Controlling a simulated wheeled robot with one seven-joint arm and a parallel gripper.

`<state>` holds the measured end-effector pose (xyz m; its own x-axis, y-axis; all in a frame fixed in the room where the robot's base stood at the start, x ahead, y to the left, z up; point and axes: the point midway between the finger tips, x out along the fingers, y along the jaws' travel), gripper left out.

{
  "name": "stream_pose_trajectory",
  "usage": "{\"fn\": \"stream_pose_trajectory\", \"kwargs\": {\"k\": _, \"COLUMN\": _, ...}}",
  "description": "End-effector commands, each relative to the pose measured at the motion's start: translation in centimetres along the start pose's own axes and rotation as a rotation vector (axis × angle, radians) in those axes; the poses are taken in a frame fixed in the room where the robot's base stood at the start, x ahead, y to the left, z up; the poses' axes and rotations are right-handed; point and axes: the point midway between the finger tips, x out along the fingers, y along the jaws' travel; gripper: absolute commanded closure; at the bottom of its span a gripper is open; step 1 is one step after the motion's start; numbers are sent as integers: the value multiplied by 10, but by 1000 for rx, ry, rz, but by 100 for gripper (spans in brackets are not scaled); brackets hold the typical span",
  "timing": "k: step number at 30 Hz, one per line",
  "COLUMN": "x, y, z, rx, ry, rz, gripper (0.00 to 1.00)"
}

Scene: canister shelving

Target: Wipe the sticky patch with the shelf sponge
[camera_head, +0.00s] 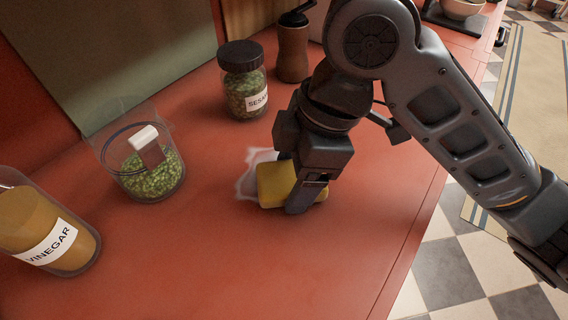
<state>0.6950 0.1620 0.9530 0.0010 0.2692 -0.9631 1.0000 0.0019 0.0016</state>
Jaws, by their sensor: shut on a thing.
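My gripper (297,186) points down at the middle of the red counter and is shut on a yellow sponge (274,184). The sponge is low, at or just above the counter; I cannot tell if it touches. A pale, whitish patch (246,184) shows on the counter at the left and far side of the sponge. The sponge and gripper hide part of the patch.
On the red counter (190,260), an open clear container of green bits with a scoop (152,175) stands left. A vinegar jar (45,235) is at the near left. A sesame jar (243,85) and a grinder (292,50) stand behind. The near counter is clear.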

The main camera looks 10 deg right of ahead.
Motion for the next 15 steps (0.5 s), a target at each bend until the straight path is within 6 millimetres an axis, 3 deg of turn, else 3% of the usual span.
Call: {"fn": "stream_pose_trajectory", "kwargs": {"k": 15, "x": 4, "y": -22, "z": -20, "rx": -3, "ry": -1, "rz": -4, "gripper": 52}}
